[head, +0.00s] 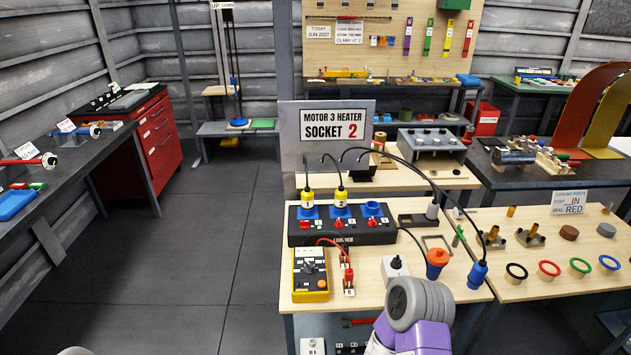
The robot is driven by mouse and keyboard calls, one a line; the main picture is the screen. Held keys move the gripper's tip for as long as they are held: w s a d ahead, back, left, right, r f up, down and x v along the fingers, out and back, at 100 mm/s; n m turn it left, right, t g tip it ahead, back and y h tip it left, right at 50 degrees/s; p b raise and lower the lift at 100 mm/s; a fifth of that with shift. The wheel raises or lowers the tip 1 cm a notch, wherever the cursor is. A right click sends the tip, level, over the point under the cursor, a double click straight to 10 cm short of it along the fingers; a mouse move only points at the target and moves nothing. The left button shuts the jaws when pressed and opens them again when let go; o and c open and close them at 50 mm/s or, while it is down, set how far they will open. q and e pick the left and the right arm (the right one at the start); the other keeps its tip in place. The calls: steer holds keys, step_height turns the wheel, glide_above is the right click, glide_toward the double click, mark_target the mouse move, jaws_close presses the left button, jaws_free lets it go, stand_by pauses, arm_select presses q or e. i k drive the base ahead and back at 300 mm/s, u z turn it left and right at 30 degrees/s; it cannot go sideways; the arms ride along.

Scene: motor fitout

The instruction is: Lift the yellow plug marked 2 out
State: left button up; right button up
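The yellow plug marked 2 (341,199) stands upright in the middle blue socket of the dark socket box (368,237). A black cable rises from its top. A similar yellow plug marked 1 (308,198) stands in the left blue socket beside it. The right blue socket (373,209) holds no plug. A sign (338,125) behind reads "MOTOR 3 HEATER SOCKET 2". A purple and grey part of my arm shows at the bottom, in front of the bench's right part. No gripper fingers show on it. No left gripper shows.
A yellow meter (311,275) and red probes (348,278) lie in front of the box. An orange plug (437,262), a white plug (396,269) and a blue connector (477,273) stand to the right. Black cables arch over the bench's right side.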

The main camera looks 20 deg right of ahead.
mark_target(341, 195)
steer(key=u, duration=0.5)
steer(key=k, duration=0.6)
steer(key=u, duration=0.55)
steer(key=i, duration=2.25)
steer(key=z, duration=0.6)
steer(key=i, duration=1.9)
steer(key=z, duration=2.15)
steer(key=i, duration=0.9)
steer(key=z, duration=0.8)
